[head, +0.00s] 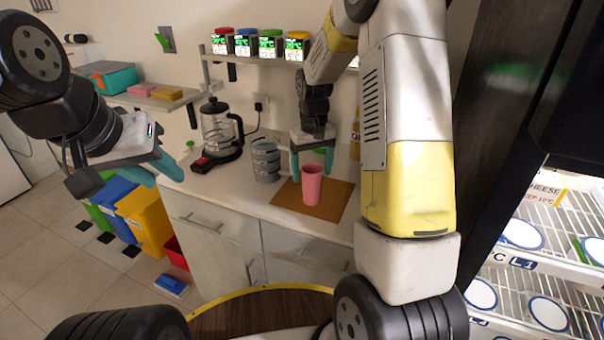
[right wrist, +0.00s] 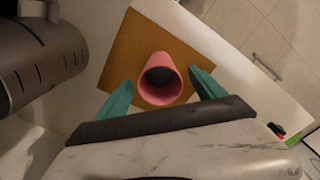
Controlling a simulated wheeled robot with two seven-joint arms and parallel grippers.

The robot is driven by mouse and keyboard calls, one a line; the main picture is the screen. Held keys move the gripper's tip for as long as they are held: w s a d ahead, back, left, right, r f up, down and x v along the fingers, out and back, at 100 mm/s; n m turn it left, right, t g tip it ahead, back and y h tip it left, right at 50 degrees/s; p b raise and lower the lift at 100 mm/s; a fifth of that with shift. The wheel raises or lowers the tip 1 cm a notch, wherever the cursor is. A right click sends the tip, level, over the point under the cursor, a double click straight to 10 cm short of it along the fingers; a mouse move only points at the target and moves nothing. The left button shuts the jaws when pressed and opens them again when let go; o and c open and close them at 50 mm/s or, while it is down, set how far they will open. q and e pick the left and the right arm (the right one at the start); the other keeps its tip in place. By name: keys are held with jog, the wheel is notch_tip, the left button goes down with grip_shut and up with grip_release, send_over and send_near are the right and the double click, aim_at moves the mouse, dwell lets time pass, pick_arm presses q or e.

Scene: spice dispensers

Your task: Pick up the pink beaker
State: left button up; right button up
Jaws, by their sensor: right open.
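The pink beaker (head: 312,184) stands upright on a brown mat (head: 333,206) on the counter. In the right wrist view the beaker (right wrist: 159,78) shows its open mouth, between and beyond the two teal fingers. My right gripper (head: 312,165) is open and empty, above and just behind the beaker in the head view. The right wrist view shows its fingers (right wrist: 160,92) spread on either side of the beaker, with no contact visible. My left gripper (head: 165,172) is at the left, away from the counter items; its teal fingers look apart with nothing between them.
A shelf (head: 262,62) with several spice dispensers hangs above. An open fridge (head: 540,230) is at the right.

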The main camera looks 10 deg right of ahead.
jog(key=shift+c, duration=0.2)
grip_shut()
jog(key=shift+r, duration=0.25)
